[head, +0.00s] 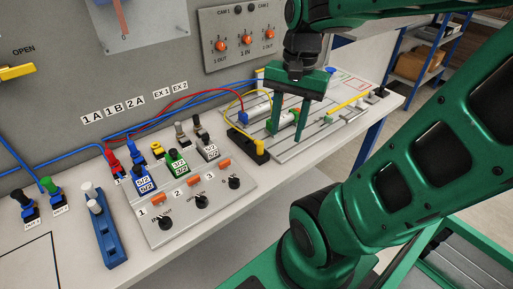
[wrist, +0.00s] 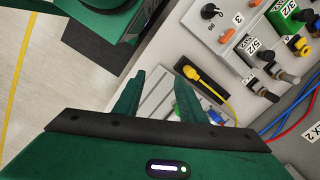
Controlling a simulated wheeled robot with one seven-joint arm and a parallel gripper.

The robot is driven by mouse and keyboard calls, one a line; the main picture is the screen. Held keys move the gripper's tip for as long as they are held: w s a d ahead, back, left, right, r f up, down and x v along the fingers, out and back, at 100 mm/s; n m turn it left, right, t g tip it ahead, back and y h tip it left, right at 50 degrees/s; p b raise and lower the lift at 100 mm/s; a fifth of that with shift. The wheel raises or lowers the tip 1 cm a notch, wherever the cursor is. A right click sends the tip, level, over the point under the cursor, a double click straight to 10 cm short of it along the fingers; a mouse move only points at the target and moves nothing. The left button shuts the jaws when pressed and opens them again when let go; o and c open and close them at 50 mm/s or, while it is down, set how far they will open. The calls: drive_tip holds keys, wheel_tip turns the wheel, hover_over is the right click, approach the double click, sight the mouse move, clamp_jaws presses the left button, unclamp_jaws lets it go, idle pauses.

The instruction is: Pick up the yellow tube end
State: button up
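The yellow tube end (head: 260,147) stands at the end of a black block (head: 243,140) beside the slotted plate, with its thin yellow tube looping up behind. It also shows in the wrist view (wrist: 190,73), beyond the fingertips and a little right of the gap between them. My gripper (head: 288,135) is open, its two green fingers pointing down above the slotted plate, to the right of the tube end. Nothing shows between the fingers in the wrist view (wrist: 155,82). The fingers appear apart from the tube end.
A panel with valves and knobs (head: 190,205) stands to the left. Red and blue tubes run along the back wall. A blue rocker block (head: 107,235) is further left.

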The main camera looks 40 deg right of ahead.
sight(260, 142)
drive_tip(key=w+a+r+m, duration=0.2)
drive_tip(key=w+r+m, duration=0.1)
drive_tip(key=w+m, duration=0.25)
drive_tip(key=shift+y, duration=0.3)
drive_tip(key=f, duration=0.3)
drive_tip(key=a+f, duration=0.1)
drive_tip(key=f, duration=0.1)
drive_tip(key=shift+s, duration=0.15)
drive_tip(key=shift+w+a+f, duration=0.1)
drive_tip(key=shift+a+f, duration=0.1)
drive_tip(key=shift+f, duration=1.15)
drive_tip(key=shift+w+a+f, duration=0.1)
drive_tip(key=shift+a+f, duration=0.1)
drive_tip(key=shift+f, duration=1.1)
drive_tip(key=shift+c, duration=0.6)
clamp_jaws()
